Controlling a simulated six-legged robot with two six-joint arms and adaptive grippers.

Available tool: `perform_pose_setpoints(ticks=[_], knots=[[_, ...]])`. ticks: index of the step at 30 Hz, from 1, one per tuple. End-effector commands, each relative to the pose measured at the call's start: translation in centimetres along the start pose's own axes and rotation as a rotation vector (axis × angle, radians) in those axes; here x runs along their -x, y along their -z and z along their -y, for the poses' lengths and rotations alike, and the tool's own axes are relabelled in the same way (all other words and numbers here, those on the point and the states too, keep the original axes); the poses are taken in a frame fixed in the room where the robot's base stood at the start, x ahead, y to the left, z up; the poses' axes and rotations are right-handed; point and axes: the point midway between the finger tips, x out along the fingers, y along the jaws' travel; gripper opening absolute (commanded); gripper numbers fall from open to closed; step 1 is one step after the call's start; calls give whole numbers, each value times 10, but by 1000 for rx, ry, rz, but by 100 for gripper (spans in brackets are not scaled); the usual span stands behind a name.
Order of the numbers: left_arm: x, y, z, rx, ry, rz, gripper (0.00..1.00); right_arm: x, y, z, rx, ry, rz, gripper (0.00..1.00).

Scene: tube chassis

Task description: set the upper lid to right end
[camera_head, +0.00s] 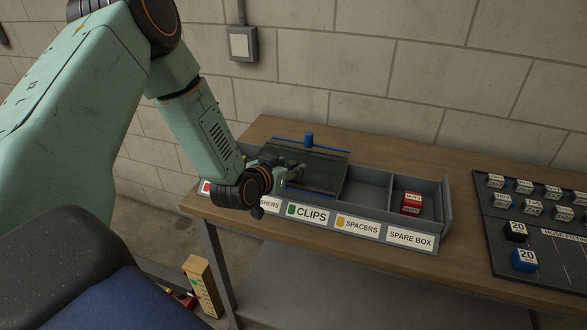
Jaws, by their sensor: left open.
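A long grey compartment box (345,228) stands on the table, with front labels reading CLIPS, SPACERS and SPARE BOX. A dark lid (325,165) with blue edge strips covers its left-middle part. A blue knob (308,138) stands up at the lid's back edge. I cannot tell whether a second lid lies under it. The compartments to the right of the lid are uncovered. My left gripper (298,169) is open over the lid, in front of the knob and apart from it. My left forearm and wrist hide the box's left end. My right gripper is not in view.
Red blocks (412,203) sit in the right end compartment. A dark board (540,230) with small labelled blocks lies to the right on the wooden table (265,130). A wooden block (202,285) stands below, left of the table leg. A block wall is behind.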

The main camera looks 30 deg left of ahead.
Motion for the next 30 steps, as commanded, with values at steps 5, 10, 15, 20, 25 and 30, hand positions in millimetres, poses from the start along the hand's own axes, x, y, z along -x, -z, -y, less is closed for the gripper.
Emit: perform_pose_setpoints(ticks=[5, 10, 15, 20, 25, 30], knots=[[-15, 0, -3, -3, -2, 0, 47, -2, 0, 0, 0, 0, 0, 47], [-17, 0, -5, 1, -2, 0, 47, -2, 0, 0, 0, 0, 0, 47], [-17, 0, -6, 0, -3, 0, 47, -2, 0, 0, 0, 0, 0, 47], [-17, 0, -6, 0, -3, 0, 34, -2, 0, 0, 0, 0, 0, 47], [-17, 0, -6, 0, -2, 0, 20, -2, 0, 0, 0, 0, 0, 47], [-17, 0, -6, 0, -2, 0, 5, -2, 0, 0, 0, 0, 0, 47]])
